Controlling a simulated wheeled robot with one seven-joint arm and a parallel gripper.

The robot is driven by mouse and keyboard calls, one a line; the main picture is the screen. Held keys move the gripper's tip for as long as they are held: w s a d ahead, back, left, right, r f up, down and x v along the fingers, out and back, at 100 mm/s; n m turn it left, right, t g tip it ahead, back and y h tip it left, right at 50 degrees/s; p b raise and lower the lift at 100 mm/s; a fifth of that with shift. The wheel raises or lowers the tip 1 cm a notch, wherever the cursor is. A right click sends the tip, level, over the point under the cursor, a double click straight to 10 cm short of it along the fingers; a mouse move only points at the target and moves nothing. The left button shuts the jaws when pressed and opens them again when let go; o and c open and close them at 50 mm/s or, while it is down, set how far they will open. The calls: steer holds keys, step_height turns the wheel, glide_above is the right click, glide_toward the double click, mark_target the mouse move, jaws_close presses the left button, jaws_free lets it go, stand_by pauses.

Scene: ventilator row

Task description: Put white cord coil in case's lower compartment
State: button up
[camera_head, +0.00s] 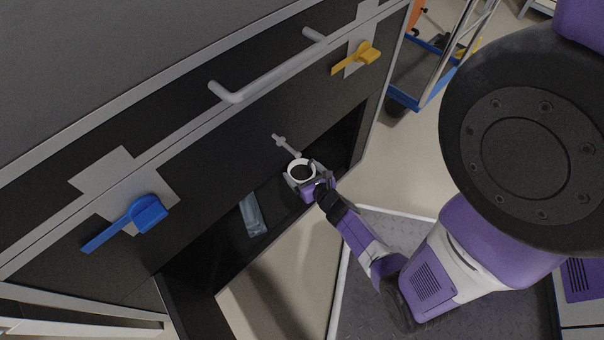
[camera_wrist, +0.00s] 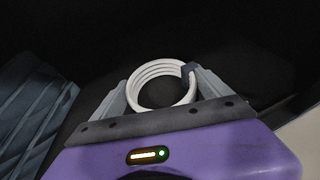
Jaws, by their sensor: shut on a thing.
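The white cord coil (camera_wrist: 143,78) is a round bundle of several loops with a dark tie at its right side. In the wrist view my gripper (camera_wrist: 162,90) has a finger on each side of the coil and is shut on it. In the head view the coil (camera_head: 294,168) is in my gripper (camera_head: 302,177), at the opening of the dark case's lower compartment (camera_head: 335,138). The compartment's inside is very dark. I cannot tell whether the coil touches its floor.
A blue-grey folded packet (camera_head: 252,215) lies in the compartment left of my gripper; it also shows in the wrist view (camera_wrist: 35,115). The case front above has a grey bar handle (camera_head: 270,80), a blue latch (camera_head: 135,220) and a yellow latch (camera_head: 358,57). A blue cart (camera_head: 435,85) stands at upper right.

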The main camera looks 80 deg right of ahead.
steer(key=shift+r, duration=0.1)
steer(key=shift+f, duration=0.2)
steer(key=o, duration=1.4)
steer(key=shift+c, duration=0.2)
